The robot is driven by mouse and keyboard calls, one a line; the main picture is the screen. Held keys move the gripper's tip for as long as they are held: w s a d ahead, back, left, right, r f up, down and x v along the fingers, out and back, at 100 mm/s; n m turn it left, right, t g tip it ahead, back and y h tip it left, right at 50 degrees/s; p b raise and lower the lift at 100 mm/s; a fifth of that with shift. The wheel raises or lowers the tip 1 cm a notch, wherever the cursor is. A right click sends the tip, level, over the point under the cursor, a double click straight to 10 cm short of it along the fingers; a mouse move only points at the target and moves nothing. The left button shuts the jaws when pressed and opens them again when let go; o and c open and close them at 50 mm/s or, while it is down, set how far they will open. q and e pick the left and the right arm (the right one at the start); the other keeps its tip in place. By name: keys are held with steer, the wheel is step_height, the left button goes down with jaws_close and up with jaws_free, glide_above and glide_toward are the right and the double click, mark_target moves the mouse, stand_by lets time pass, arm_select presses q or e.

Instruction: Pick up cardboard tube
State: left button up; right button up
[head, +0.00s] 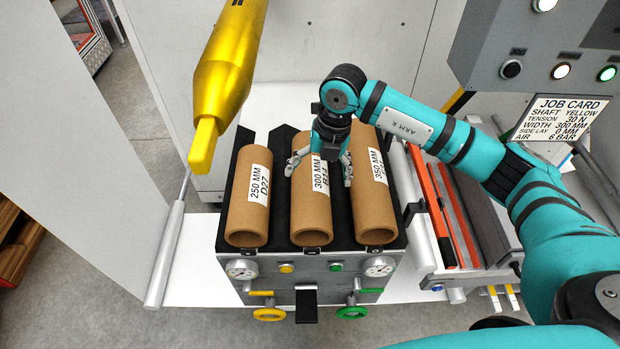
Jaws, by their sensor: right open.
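Three brown cardboard tubes lie side by side in a black cradle rack (282,139). The left tube (248,212) is labelled 250 MM, the middle tube (311,220) 300 MM, and the right tube (374,212) 350 MM. The job card (558,118) on the right reads shaft yellow, width 300 MM. My right gripper (319,174) points down over the middle tube. Its fingers are apart, one on each side of that tube near its label. I cannot tell whether they touch it. The gripper hides the far part of the middle tube. My left gripper is not in view.
A yellow shaft (226,80) projects from above, left of my right gripper. A control panel (526,60) stands at upper right. Gauges and valves (308,278) line the rack's front. Rollers (440,215) lie right of the rack. Open floor (100,300) shows at lower left.

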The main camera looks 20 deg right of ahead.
mark_target(314, 186)
steer(key=f, duration=0.2)
steer(key=shift+w+a+f+p, duration=0.2)
steer(key=shift+a+f+p, duration=0.1)
steer(key=shift+f, duration=0.1)
steer(key=shift+s+f, duration=0.1)
steer(key=shift+f, duration=0.25)
steer(key=shift+a+f+p, duration=0.1)
steer(key=shift+f+p, duration=0.3)
steer(key=shift+p, duration=0.05)
steer(key=f, duration=0.1)
steer(key=f+p, duration=0.1)
steer(key=f, duration=0.1)
steer(key=shift+w+a+f+p, duration=0.2)
steer(key=shift+w+f+p, duration=0.05)
steer(key=shift+f+p, duration=0.15)
steer(key=shift+f, duration=0.4)
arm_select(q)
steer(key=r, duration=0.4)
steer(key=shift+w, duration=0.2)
arm_select(e)
steer(key=c, duration=1.4)
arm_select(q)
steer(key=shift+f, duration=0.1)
arm_select(e)
steer(key=shift+w+r, duration=0.1)
steer(key=shift+c, duration=0.5)
